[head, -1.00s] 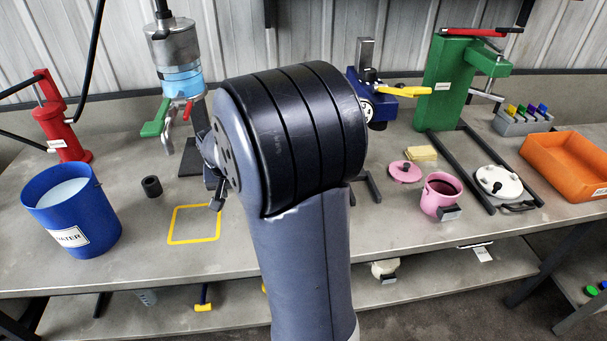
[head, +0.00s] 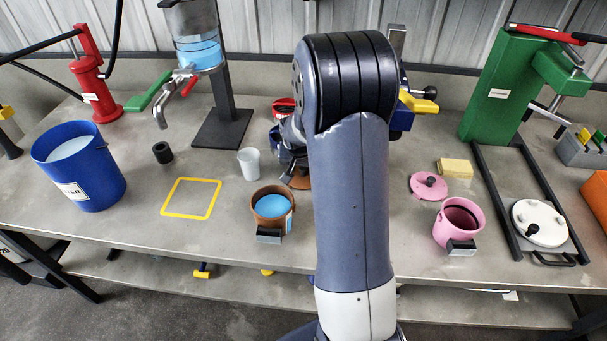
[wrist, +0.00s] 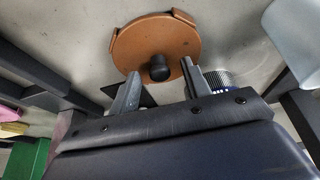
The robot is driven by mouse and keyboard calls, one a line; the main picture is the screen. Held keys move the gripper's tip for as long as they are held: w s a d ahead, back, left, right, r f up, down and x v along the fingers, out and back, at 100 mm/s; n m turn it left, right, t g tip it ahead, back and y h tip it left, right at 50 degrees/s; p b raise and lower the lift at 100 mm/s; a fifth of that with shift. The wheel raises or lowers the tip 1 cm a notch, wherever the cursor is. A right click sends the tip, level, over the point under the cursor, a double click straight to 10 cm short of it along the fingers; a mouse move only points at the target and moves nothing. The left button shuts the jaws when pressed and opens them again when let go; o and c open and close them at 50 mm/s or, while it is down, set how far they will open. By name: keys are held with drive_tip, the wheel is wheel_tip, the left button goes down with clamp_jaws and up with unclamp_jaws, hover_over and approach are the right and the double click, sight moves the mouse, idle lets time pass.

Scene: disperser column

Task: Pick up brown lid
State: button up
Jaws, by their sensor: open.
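The brown lid (wrist: 155,42) is a flat round disc with small side tabs and a black knob (wrist: 159,68), lying on the grey bench. In the wrist view, my gripper (wrist: 160,72) is open, with its fingertips on either side of the knob. No grip shows, and I cannot tell how far the fingers are from it in depth. In the head view, only part of the brown lid (head: 298,181) shows beside my arm, which hides the rest.
A brown pot with blue contents (head: 271,205) stands in front of the lid, with a white cup (head: 249,164) behind left. The pink lid (head: 428,186), pink pot (head: 457,220) and yellow sponge (head: 455,167) are to the right. The yellow outlined square (head: 191,198) is empty.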

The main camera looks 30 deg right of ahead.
drive_tip(key=shift+f, duration=0.25)
drive_tip(key=shift+c, duration=0.3)
clamp_jaws()
